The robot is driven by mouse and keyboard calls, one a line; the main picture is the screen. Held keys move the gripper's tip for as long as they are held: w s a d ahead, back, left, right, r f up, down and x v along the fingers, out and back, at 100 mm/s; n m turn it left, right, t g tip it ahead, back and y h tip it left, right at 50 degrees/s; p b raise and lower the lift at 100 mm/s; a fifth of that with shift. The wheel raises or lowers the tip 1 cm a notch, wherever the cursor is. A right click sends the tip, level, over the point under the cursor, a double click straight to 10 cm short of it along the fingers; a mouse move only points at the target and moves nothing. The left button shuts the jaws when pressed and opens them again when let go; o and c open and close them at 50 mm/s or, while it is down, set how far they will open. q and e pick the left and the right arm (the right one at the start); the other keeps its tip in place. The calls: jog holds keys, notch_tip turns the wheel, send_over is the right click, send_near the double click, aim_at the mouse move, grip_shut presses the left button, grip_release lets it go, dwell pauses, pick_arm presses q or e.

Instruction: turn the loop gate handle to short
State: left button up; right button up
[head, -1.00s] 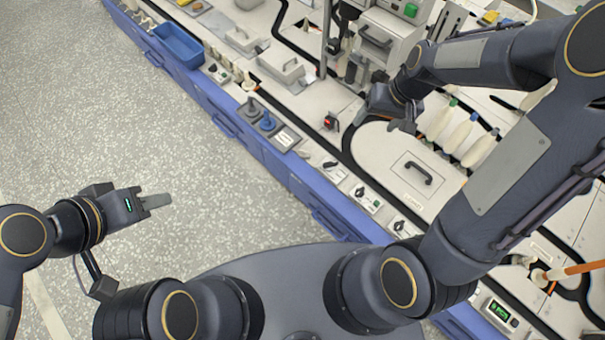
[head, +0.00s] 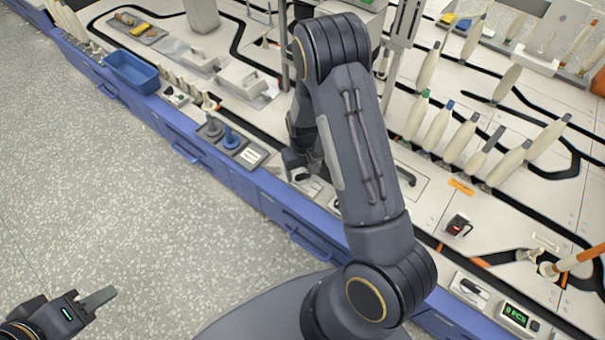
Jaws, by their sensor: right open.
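My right gripper (head: 301,168) points down over the front strip of the bench, beside a small white plate (head: 314,188). It is open; its fingertips are partly lost against dark parts there, and I cannot tell if they touch anything. My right forearm hides the strip just to the right. A dark lever handle on a plate (head: 468,289) shows at the front edge on the right. No readable label shows which handle is the loop gate's. My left gripper (head: 98,299) is at the lower left over the floor, apart from the bench; its finger gap is unclear.
A blue bin (head: 132,72) stands at the bench's left. A counter display (head: 515,315) sits at the front right.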

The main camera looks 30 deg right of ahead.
jog(key=shift+f, duration=0.35)
jog(key=c, duration=1)
